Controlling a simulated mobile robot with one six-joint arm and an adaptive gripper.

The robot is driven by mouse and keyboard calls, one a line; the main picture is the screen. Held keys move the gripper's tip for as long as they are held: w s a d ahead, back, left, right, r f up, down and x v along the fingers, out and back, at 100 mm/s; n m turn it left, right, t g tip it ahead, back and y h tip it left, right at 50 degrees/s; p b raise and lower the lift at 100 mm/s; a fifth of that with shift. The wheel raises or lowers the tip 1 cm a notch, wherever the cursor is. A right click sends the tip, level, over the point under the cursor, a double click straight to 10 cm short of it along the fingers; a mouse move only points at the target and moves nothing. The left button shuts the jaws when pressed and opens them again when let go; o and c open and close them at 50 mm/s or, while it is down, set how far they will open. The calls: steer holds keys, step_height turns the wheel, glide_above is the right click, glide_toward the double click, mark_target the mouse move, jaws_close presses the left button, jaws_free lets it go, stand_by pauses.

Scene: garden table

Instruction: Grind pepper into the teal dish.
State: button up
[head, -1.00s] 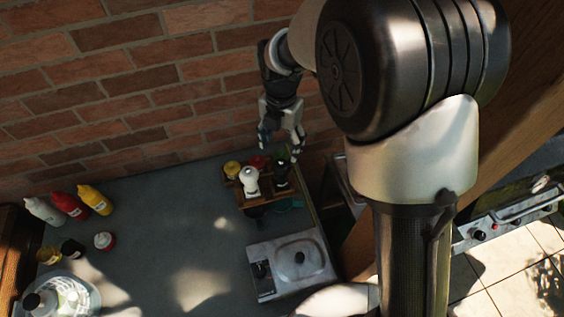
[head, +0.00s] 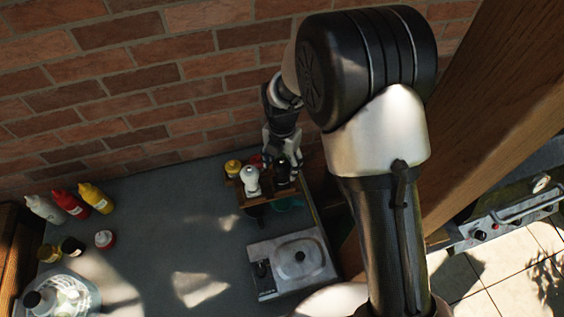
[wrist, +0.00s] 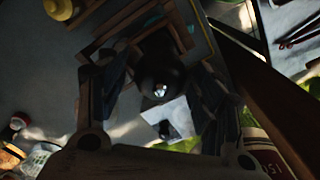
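The black pepper mill (head: 283,174) stands in a small wooden rack (head: 262,198), beside a white mill (head: 250,180). The teal dish (head: 287,204) shows in part beside and below the rack in the head view; the rest is hidden. My gripper (head: 282,160) points down over the black mill. In the wrist view, the dark round top of the black mill (wrist: 160,72) lies between the two fingers of my gripper (wrist: 160,88). The fingers look apart, with a gap on each side of the mill.
A yellow-capped jar (head: 233,168) and a red-topped item (head: 256,160) stand at the rack's back, near the brick wall. Squeeze bottles (head: 72,204) stand at left. The middle of the counter is clear.

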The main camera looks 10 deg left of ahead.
steer(key=c, duration=0.9)
steer(key=shift+m, duration=0.4)
steer(key=m+b, duration=0.1)
steer(key=m, duration=0.1)
steer(key=shift+m, duration=0.4)
steer(key=m+b, duration=0.1)
steer(key=m, duration=0.2)
steer(key=shift+m, duration=0.3)
steer(key=m, duration=0.3)
steer(key=shift+m+b, duration=0.3)
steer(key=shift+b, duration=0.1)
steer(key=shift+m, duration=1.6)
steer(key=o, duration=1.1)
